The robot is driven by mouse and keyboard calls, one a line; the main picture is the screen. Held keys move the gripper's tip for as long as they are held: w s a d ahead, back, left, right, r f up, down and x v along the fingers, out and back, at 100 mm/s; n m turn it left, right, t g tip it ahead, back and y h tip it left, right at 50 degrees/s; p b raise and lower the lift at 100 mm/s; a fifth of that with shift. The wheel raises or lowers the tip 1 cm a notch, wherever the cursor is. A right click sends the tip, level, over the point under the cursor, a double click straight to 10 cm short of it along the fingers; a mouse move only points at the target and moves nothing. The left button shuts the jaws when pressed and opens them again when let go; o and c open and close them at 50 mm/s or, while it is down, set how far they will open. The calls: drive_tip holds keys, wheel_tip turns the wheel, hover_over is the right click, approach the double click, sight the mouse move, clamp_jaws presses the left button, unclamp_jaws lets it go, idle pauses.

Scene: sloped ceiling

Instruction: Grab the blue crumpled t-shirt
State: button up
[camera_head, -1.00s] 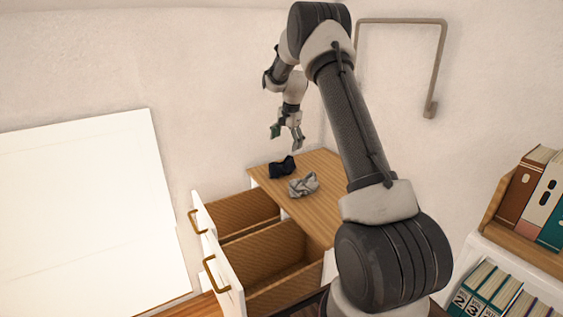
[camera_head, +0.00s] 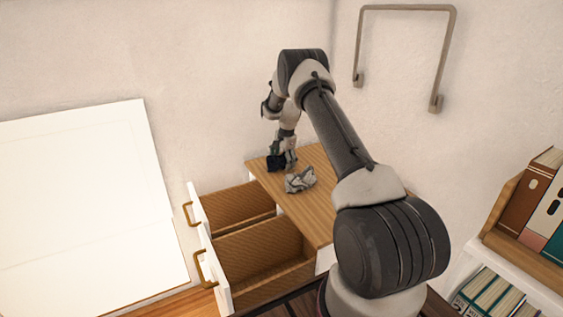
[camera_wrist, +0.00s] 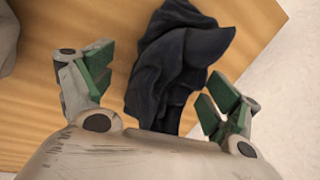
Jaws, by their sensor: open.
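The dark blue crumpled t-shirt (camera_head: 274,163) lies on the wooden top of the drawer unit, near its far left corner. In the wrist view the t-shirt (camera_wrist: 172,72) is a dark navy heap between my two green-padded fingers. My gripper (camera_head: 284,160) is open and low over the cloth, pointing down, and hides part of it. In the wrist view my gripper (camera_wrist: 157,88) has one finger on each side of the t-shirt, with wood showing between the left finger and the cloth. I cannot tell whether the fingers touch the top.
A grey crumpled cloth (camera_head: 300,180) lies close by on the wooden top (camera_head: 312,213). Two drawers (camera_head: 255,253) stand open at the left, empty where visible. The wall is close behind. A shelf with binders (camera_head: 528,195) is at the right.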

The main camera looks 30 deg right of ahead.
drive_tip(key=shift+f, duration=0.2)
drive_tip(key=shift+c, duration=0.4)
drive_tip(key=c, duration=1.1)
